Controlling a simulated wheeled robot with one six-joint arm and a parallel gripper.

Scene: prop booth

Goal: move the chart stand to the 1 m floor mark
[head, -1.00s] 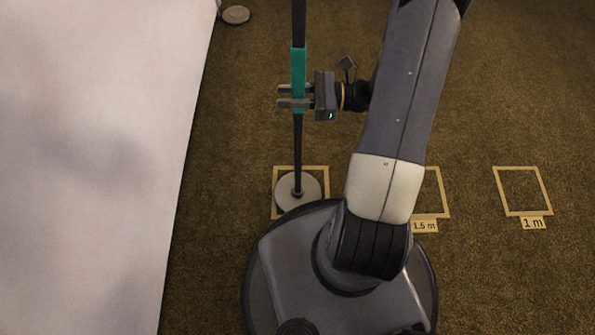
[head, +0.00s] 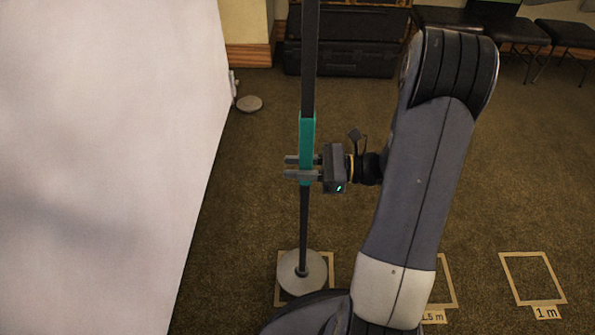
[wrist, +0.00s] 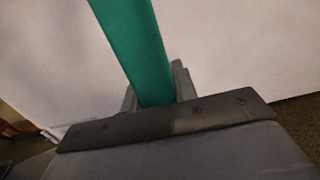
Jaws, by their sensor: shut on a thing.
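The chart stand (head: 308,82) is a thin dark pole with a teal grip band and a round grey base. Its base (head: 290,270) rests within a tan taped square at lower centre in the head view. My gripper (head: 303,168) is shut on the teal band, which also fills the middle of the wrist view (wrist: 135,45). The stand looks upright; its top is out of view. The 1 m floor mark (head: 505,265) is an empty taped square at the far right, with its label (head: 546,312) below it. My arm partly hides the 1.5 m mark (head: 449,280).
A large white panel (head: 90,150) stands close on the left, with a foot (head: 249,103) at its far end. Black cases (head: 340,58) and dark chairs (head: 510,30) line the back. The carpet between the marks and the chairs is clear.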

